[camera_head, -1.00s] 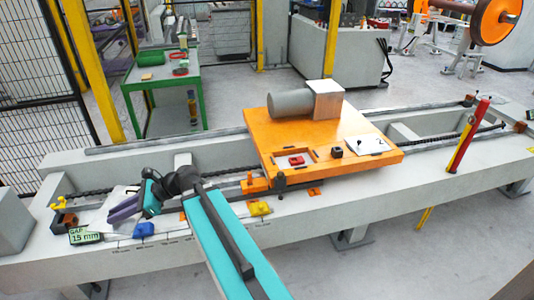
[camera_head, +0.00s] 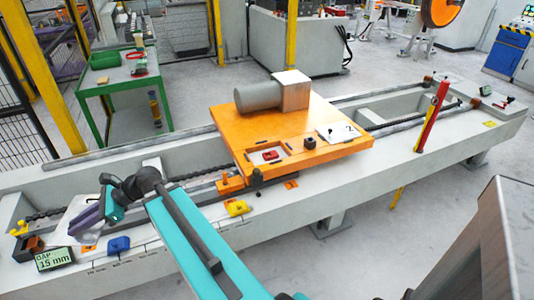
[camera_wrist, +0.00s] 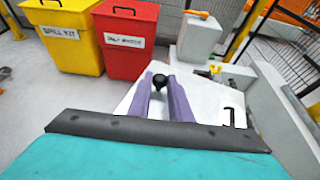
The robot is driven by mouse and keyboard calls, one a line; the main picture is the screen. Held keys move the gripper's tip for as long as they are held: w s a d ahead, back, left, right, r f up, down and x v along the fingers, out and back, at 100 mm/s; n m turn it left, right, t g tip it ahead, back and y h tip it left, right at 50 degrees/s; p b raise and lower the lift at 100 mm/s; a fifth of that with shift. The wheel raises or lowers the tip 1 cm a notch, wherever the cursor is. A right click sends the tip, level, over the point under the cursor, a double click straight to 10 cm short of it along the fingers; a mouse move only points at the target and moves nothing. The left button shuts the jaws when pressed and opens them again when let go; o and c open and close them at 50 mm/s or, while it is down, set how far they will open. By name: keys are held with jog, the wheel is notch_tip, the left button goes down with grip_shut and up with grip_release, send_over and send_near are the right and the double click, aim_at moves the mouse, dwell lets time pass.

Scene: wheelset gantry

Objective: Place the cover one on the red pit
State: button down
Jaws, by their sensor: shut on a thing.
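My gripper (camera_wrist: 166,98) has two purple fingers, shut on the black knob (camera_wrist: 160,80) of a white cover plate marked 1 (camera_wrist: 212,112) in the wrist view. In the head view my gripper (camera_head: 92,222) and part of the white plate (camera_head: 80,208) are at the left end of the grey bench. The red pit (camera_head: 270,156) is a recess with a red piece in it, in the front of the orange carriage (camera_head: 225,140). It lies right of my gripper and appears uncovered. A white cover marked 2 (camera_head: 340,133) with a black knob lies on the carriage, right of the pit.
A grey cylinder (camera_head: 258,96) with a block stands on the carriage. The bench (camera_head: 400,160) carries a GAP 15 mm display (camera_head: 54,260), blue (camera_head: 118,245) and yellow (camera_head: 237,208) blocks and a red post (camera_head: 432,115). A dark panel (camera_head: 480,250) fills the lower right.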

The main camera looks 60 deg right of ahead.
jog(key=s+d+f+m+t+h, duration=0.1)
jog(key=s+d+m+t+h, duration=0.15)
jog(key=d, duration=0.85)
jog(key=s+d+f+m+t+h, duration=0.1)
jog(key=s+d+m+h, duration=0.15)
jog(key=d, duration=0.85)
jog(key=s+d+f+m+t+h, duration=0.1)
jog(key=d+f+m+t+h, duration=0.15)
jog(key=d, duration=0.85)
jog(key=s+d+f+m+g+h+p, duration=0.1)
jog(key=s+d+f+m+h, duration=0.2)
jog(key=s+d, duration=1.7)
jog(key=d+m+h, duration=0.3)
jog(key=m+h, duration=0.1)
jog(key=shift+s+h+p, duration=0.35)
jog(key=shift+s, duration=0.05)
jog(key=shift+d+f, duration=0.1)
jog(key=shift+d, duration=0.05)
